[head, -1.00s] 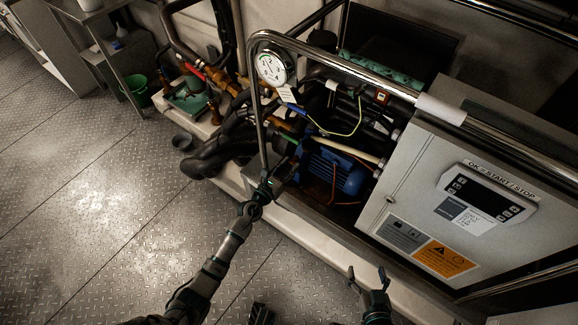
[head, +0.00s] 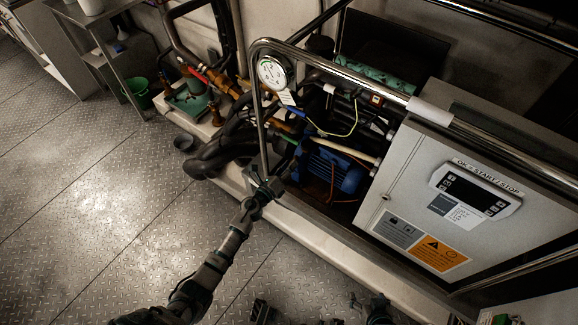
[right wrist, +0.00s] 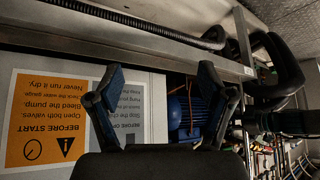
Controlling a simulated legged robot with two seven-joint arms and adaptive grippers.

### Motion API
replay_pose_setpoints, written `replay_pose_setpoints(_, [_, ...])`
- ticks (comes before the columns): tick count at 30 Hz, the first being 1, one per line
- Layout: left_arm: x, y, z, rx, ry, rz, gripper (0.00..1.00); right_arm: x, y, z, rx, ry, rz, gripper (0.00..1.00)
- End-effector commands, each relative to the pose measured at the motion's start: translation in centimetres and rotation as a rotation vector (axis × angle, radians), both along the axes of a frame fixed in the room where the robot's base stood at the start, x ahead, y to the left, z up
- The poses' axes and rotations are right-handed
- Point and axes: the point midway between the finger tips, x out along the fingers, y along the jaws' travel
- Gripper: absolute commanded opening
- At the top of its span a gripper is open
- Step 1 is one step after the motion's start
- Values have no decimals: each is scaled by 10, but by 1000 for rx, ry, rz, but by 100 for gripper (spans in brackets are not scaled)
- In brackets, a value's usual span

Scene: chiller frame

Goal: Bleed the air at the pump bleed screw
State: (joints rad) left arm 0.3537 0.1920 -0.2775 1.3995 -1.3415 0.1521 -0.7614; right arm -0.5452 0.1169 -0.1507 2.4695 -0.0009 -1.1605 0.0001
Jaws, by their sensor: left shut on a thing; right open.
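The pump's blue motor (head: 335,172) sits low inside the chiller frame, left of the control box; it also shows between my right fingers in the right wrist view (right wrist: 185,115). I cannot make out the bleed screw. My left gripper (head: 265,188) is shut at the foot of the chrome rail's upright post (head: 262,135), in front of the motor. My right gripper (head: 367,300) is open and empty, low in the head view, in front of the base edge. Its spread fingers (right wrist: 161,75) show against the labelled panel in the right wrist view.
The control box (head: 440,190) with its keypad and orange label stands right of the motor. A pressure gauge (head: 272,72) hangs by the rail. Black hoses (head: 225,152) run left of the post. A green bucket (head: 139,90) stands back left. The metal floor at left is clear.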

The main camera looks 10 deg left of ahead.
Motion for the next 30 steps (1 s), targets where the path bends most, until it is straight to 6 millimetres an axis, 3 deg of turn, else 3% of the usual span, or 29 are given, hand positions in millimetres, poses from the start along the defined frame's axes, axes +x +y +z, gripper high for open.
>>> replay_pose_setpoints(10, [1, 3, -1, -118, 49, 6, 0, -13, -5, -4, -17, 71, -4, 80])
replay_pose_setpoints(26, [1, 3, -1, -136, 58, 8, 0, -15, -5, -5, -19, 82, -3, 80])
replay_pose_setpoints(27, [1, 3, -1, -136, 58, 8, 43, -15, -5, -5, -19, 82, -3, 80])
replay_pose_setpoints(29, [1, 3, -1, -137, 57, 7, 58, -15, -5, -5, -19, 82, -3, 80])
replay_pose_setpoints(30, [1, 3, -1, -137, 57, 6, 58, -15, -5, -5, -19, 82, -3, 80])
